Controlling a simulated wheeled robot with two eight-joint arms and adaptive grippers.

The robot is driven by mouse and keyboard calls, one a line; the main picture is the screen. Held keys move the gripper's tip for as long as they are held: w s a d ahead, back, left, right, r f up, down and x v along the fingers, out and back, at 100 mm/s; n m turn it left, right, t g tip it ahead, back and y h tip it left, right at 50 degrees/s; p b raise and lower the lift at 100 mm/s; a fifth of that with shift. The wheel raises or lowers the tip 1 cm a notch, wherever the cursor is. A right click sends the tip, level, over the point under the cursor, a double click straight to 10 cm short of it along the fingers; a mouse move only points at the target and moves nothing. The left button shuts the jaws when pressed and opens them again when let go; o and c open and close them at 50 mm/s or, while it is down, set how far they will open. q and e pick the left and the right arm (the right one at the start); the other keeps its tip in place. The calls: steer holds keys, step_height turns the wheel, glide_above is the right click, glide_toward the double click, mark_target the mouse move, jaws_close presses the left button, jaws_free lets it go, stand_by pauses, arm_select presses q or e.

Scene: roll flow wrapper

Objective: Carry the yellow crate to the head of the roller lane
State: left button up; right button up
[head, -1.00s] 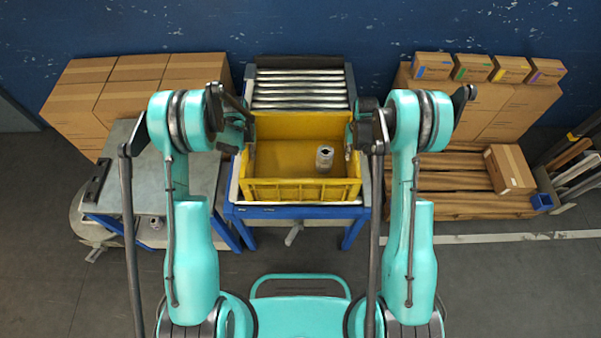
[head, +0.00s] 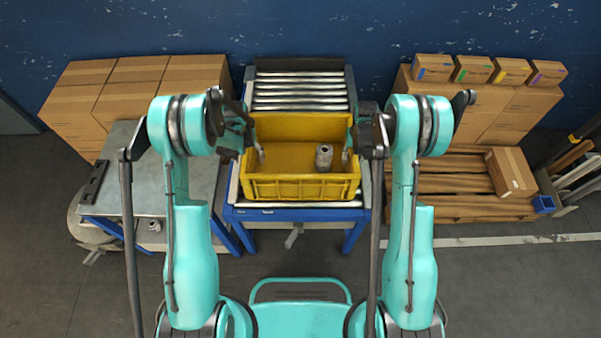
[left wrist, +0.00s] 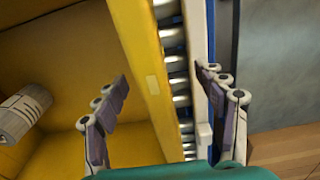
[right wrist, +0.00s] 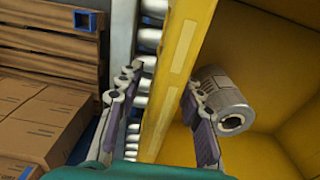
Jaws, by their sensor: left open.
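The yellow crate (head: 300,188) sits upright on the roller table, with rollers showing at its front edge. My left gripper (head: 248,150) is open at the crate's left wall, one finger inside and one outside, as the left wrist view (left wrist: 160,80) shows. My right gripper (head: 352,148) straddles the right wall the same way, its fingers apart. Contact with the walls is not clear.
The roller lane (head: 300,88) lies bare behind the crate, near the blue wall. A grey side table (head: 135,185) is close on the left. Cartons (head: 75,105) are stacked behind it. A wooden pallet (head: 440,190) with a carton (head: 511,172) stands on the right.

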arm_select(q)
step_height(320, 180, up, 12)
steer(key=shift+r, duration=0.1)
stand_by(0.4)
arm_select(e)
steer(key=o, duration=0.8)
step_height(320, 180, up, 12)
stand_by(0.6)
